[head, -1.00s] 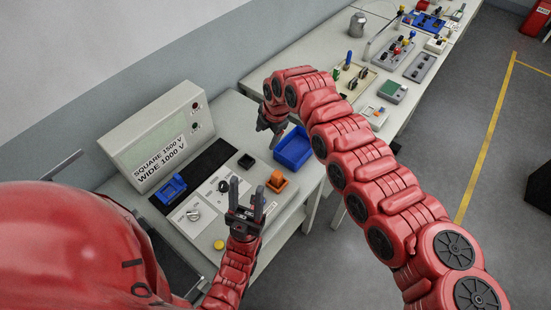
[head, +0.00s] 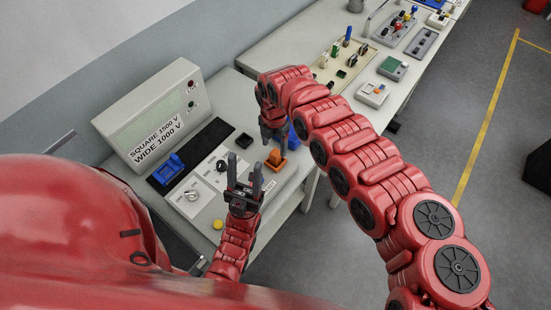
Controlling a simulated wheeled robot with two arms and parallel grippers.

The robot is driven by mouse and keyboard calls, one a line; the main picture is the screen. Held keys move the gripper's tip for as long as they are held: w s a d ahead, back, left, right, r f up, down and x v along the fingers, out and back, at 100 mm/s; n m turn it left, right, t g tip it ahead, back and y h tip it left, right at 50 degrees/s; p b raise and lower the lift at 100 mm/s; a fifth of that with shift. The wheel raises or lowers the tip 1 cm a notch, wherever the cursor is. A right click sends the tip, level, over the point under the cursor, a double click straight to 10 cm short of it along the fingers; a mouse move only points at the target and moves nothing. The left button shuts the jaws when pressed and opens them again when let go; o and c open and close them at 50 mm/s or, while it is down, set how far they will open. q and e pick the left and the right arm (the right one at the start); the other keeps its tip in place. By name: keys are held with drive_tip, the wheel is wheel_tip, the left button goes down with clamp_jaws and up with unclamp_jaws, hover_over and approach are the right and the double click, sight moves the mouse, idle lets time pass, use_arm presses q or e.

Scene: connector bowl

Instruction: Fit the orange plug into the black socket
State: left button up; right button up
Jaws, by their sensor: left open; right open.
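The orange plug (head: 276,160) sits on the near workbench, with a dark part at its left side. The black socket (head: 243,141) is a small square block to the left of and behind the plug. My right gripper (head: 274,143) is open and points down just above the orange plug; I cannot tell whether its fingers touch or straddle it. My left gripper (head: 245,163) is open and empty, fingers pointing away from me, in front of the knob panel and left of the plug.
A blue bin (head: 293,138) is mostly hidden behind my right gripper. A blue connector (head: 168,172) lies on a black strip at left. A grey console (head: 150,115) reads "SQUARE 1500 V, WIDE 1000 V". Knobs and a yellow button (head: 218,224) are near my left gripper. Another bench (head: 310,95) stands behind.

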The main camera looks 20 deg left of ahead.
sight(275, 152)
drive_tip(key=f, duration=0.1)
drive_tip(key=f+b, duration=0.1)
drive_tip(key=f, duration=0.1)
drive_tip(key=f+b, duration=0.1)
drive_tip(key=f, duration=0.1)
drive_tip(key=shift+w+d, duration=0.1)
drive_tip(key=shift+w, duration=0.15)
drive_tip(key=shift+c, duration=1.3)
clamp_jaws()
